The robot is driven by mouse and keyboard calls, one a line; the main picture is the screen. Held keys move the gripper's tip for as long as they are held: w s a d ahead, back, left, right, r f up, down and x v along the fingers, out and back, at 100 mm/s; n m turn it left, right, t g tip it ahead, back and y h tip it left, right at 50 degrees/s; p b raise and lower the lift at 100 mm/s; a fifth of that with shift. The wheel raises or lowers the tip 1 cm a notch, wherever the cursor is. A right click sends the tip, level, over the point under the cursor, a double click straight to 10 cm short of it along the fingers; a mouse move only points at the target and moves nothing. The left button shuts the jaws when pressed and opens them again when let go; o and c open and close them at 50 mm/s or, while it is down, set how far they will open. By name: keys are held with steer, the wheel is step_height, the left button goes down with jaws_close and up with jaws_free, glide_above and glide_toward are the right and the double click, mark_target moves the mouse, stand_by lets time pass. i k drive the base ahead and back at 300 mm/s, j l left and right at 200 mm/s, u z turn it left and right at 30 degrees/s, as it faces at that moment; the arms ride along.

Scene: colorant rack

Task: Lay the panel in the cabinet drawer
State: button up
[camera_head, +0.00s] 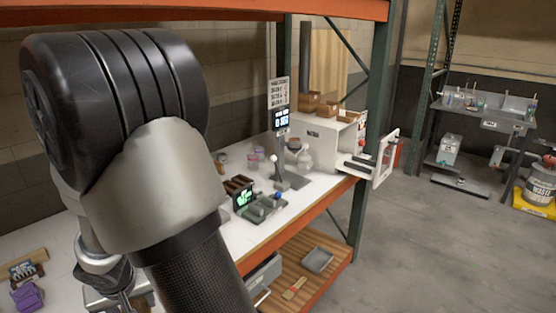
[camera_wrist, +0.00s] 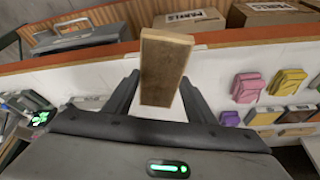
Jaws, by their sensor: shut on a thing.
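A wooden panel (camera_wrist: 165,66), light brown with a paler edge, stands up between the fingers of my gripper (camera_wrist: 160,90) in the wrist view. The gripper is shut on it and holds it by its lower part, over the white worktop. In the head view my arm hides most of the gripper, and I cannot make out the panel there. The white cabinet (camera_head: 318,138) stands at the far right end of the worktop in the head view. Its drawer (camera_head: 384,160) is pulled out to the right, with dark slots behind a framed front. The gripper is well away from it.
An orange beam (camera_wrist: 225,47) edges the white worktop (camera_wrist: 70,80). Pink, yellow and purple packs (camera_wrist: 250,87) lie on it. Labelled boxes (camera_wrist: 275,12) sit on the lower wooden shelf. A stand with a screen (camera_head: 281,120) and a rack (camera_head: 240,184) stand before the cabinet.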

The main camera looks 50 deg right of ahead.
mark_target(363, 162)
steer(key=z, duration=0.35)
steer(key=k+z, duration=0.15)
steer(key=z, duration=0.2)
steer(key=l+z, duration=0.1)
steer(key=z, duration=1.8)
steer(key=i+z, duration=0.4)
steer(key=i+j+z, duration=0.15)
steer(key=z, duration=0.2)
steer(key=i+j, duration=0.2)
steer(key=i, duration=0.15)
steer(key=i+j, duration=0.15)
steer(key=i, duration=0.2)
steer(key=i+j, duration=0.2)
steer(key=i, duration=1.5)
steer(key=i+l, duration=0.1)
steer(key=i, duration=1.25)
steer(key=u, duration=0.45)
steer(key=i+u, duration=0.15)
steer(key=u, duration=0.8)
steer(key=l+u, duration=0.1)
steer(key=u, duration=1.4)
steer(key=i+l, duration=0.05)
